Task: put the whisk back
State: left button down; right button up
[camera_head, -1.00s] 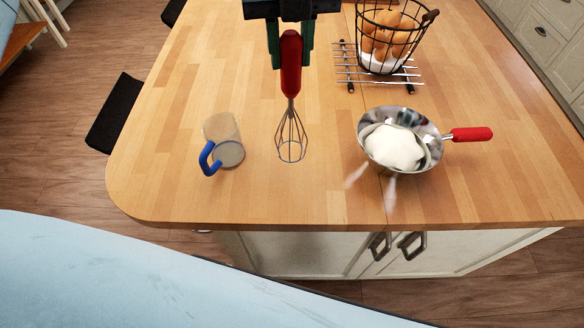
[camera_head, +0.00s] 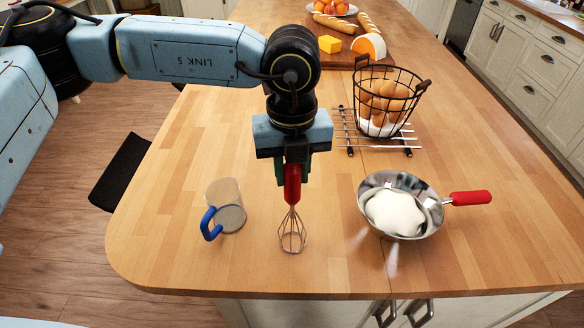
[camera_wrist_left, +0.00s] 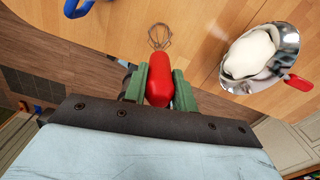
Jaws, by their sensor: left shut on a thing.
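The whisk (camera_head: 292,232) has a red handle and a wire head. It hangs head-down from my left gripper (camera_head: 292,178), which is shut on the handle. The wire head is at or just above the wooden top, and I cannot tell if it touches. In the left wrist view the red handle (camera_wrist_left: 155,75) sits between the green fingers of the gripper (camera_wrist_left: 159,82). A clear mug with a blue handle (camera_head: 226,206) stands to the left of the whisk. A steel pan with a red handle (camera_head: 402,205) and white contents is to the right. My right gripper is not in view.
A wire basket (camera_head: 388,101) of brown, egg-like things stands on a metal rack (camera_head: 350,135) behind the pan. Bread (camera_head: 334,22), a yellow block (camera_head: 330,44) and a fruit plate (camera_head: 333,9) are at the far end. The wooden top (camera_head: 180,160) is clear behind the mug.

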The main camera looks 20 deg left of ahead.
pick_arm(q)
jog(key=shift+f+b, duration=0.2)
jog(key=shift+b, duration=0.1)
jog(key=c, duration=1.1)
grip_release()
jog(key=shift+r+p, duration=0.2)
jog(key=shift+p, duration=0.55)
jog(key=r+b, duration=0.2)
jog(key=r, duration=0.3)
jog(key=shift+a+r, duration=0.15)
jog(key=shift+a, duration=0.05)
notch_tip(320, 180, up, 8)
jog(key=shift+s+f, duration=0.1)
jog(key=shift+f, duration=0.05)
